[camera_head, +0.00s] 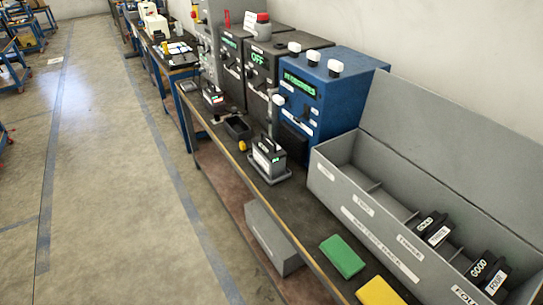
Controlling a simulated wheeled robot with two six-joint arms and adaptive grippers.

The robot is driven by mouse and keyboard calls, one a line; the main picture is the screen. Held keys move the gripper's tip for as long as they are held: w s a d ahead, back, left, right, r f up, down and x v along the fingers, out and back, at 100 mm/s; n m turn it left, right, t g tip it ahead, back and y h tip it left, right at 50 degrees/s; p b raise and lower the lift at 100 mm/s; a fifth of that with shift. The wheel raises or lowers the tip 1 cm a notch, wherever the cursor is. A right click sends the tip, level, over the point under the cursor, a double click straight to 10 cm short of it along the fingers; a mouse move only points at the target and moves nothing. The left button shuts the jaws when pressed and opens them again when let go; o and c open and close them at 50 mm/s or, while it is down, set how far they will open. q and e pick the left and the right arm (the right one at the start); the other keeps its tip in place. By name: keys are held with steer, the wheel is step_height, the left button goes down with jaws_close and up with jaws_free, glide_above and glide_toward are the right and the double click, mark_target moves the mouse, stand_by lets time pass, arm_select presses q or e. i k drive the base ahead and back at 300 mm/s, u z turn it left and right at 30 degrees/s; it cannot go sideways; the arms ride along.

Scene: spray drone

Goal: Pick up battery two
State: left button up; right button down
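A grey battery rack (345,189) with an open lid sits on the bench at the right, its front labels partly legible. Its two nearer compartments hold dark batteries: one marked FOUR (492,272), with a GOOD label, and another (434,229) beside the THREE label. The compartments at the ONE and TWO labels look empty. A dark battery-like block (268,158) with a white label stands upright on a grey base in front of the blue machine; its label is too small to read. A similar block (213,97) stands farther back. Neither gripper is in view.
The blue machine (318,105) and dark machines (262,68) line the wall. A small black tray (238,127) lies on the bench (300,205). Green (342,256) and yellow (379,292) pads lie at the front edge. A grey box (272,238) sits below. Floor at left is clear.

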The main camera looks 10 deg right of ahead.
mark_target(272, 158)
steer(key=k, duration=0.65)
steer(key=u, duration=0.75)
steer(key=i, duration=1.3)
steer(key=z, duration=0.3)
